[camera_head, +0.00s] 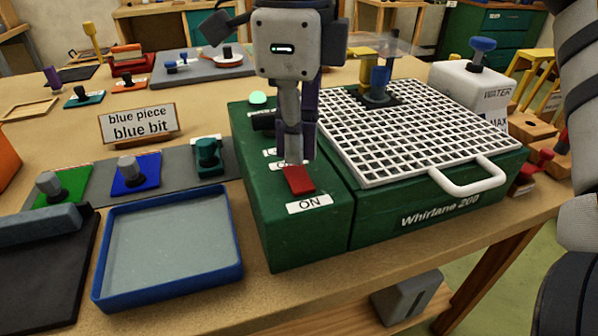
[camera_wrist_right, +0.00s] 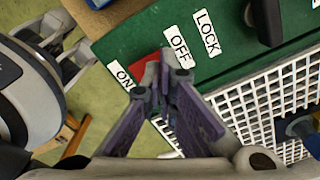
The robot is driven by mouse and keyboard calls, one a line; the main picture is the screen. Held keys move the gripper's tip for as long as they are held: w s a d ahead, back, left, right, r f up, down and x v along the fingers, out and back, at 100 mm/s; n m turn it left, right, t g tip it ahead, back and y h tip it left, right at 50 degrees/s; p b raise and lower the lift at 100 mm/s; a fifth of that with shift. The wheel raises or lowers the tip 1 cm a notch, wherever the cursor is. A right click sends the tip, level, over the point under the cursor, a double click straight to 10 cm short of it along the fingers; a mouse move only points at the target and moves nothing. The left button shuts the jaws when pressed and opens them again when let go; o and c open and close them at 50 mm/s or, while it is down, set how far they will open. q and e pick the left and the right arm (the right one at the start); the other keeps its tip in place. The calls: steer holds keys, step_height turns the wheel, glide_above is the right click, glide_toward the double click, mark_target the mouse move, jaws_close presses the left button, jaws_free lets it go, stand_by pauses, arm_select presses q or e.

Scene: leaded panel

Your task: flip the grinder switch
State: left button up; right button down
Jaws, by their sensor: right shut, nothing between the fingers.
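The green grinder (camera_head: 432,205), marked Whirlane 200, stands on the bench with a white grid on top. Its red switch (camera_head: 299,181) is on the left part of the housing, just behind the ON label (camera_head: 310,204). My right gripper (camera_head: 296,162) is shut and empty, pointing down at the switch's rear edge; I cannot tell whether it touches. In the right wrist view the shut fingertips (camera_wrist_right: 163,75) partly cover the red switch (camera_wrist_right: 147,63). The OFF label (camera_wrist_right: 178,43) and LOCK label (camera_wrist_right: 206,33) lie beyond it. My left gripper does not show in the head view.
A blue tray (camera_head: 168,296) sits left of the grinder. Behind it a grey strip (camera_head: 103,190) bears coloured blocks, with a "blue piece blue bit" sign (camera_head: 138,124) further back. A white water tank (camera_head: 470,82) stands behind the grinder, and a white handle (camera_head: 470,189) projects at its front right.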

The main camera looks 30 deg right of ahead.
mark_target(295, 169)
steer(key=shift+f, duration=0.8)
steer(key=shift+r, duration=3.5)
